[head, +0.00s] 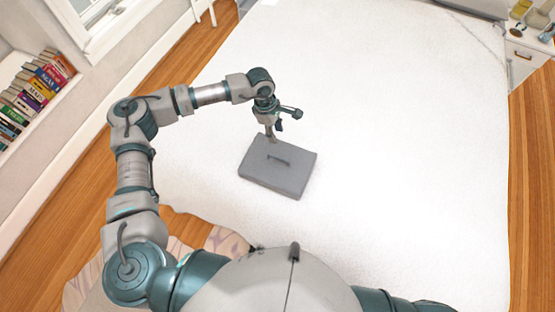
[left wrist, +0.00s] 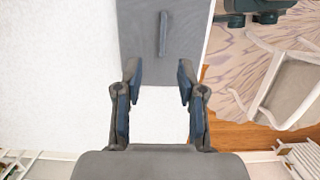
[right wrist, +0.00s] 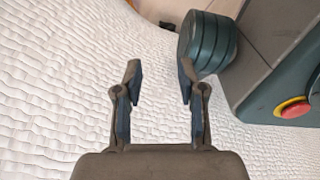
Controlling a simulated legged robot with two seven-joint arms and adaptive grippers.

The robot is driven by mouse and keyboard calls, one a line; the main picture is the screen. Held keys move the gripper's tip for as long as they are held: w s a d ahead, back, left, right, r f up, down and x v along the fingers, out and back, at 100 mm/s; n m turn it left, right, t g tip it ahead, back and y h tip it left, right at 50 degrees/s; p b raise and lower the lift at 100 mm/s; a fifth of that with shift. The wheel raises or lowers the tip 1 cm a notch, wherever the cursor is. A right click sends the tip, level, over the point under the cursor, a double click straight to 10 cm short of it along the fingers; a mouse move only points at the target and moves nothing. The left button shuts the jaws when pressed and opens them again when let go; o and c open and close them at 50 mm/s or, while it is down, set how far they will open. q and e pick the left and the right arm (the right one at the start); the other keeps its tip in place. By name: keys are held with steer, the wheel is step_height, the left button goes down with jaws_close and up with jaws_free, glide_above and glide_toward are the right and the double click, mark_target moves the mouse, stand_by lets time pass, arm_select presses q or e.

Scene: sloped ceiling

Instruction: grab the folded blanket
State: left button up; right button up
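A flat grey rectangular slab (head: 288,175) with a raised dark bar (head: 279,159) on its top lies on the white bed (head: 370,110). Nothing else in view looks like a folded blanket; I cannot tell whether the slab is cloth. My left gripper (head: 272,136) is at the slab's far edge. In the left wrist view my left gripper (left wrist: 159,78) is open and empty, its fingertips by the edge of the slab (left wrist: 190,40); contact cannot be told. My right gripper (right wrist: 159,75) is open and empty over white quilted bedding (right wrist: 60,90); the head view does not show it.
A bookshelf (head: 38,90) and window (head: 95,20) line the left wall. A white nightstand (head: 525,55) with small items stands at the back right. A white chair (left wrist: 290,85) on a patterned rug shows in the left wrist view. The bed right of the slab is clear.

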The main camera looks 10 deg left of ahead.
arm_select(q)
steer(key=a+f, duration=0.1)
steer(key=a, duration=0.2)
glide_toward(278, 158)
steer(key=shift+y, duration=0.3)
steer(key=f, duration=0.5)
steer(key=shift+w+d+p, duration=0.3)
steer(key=shift+w+p, duration=0.05)
steer(key=shift+w, duration=0.05)
steer(key=shift+s+d+f, duration=0.15)
steer(key=shift+d+f, duration=0.15)
steer(key=shift+f, duration=0.2)
steer(key=f, duration=0.3)
steer(key=shift+s+d+f, duration=0.15)
steer(key=shift+s+f, duration=0.1)
steer(key=shift+f, duration=0.45)
steer(key=shift+d, duration=0.1)
steer(key=shift+c, duration=0.4)
steer(key=shift+d, duration=0.2)
jaws_close()
arm_select(e)
steer(key=s, duration=0.3)
steer(key=shift+s+d+f, duration=0.15)
steer(key=shift+s+f, duration=0.05)
steer(key=shift+f, duration=0.1)
arm_select(q)
steer(key=shift+r, duration=0.1)
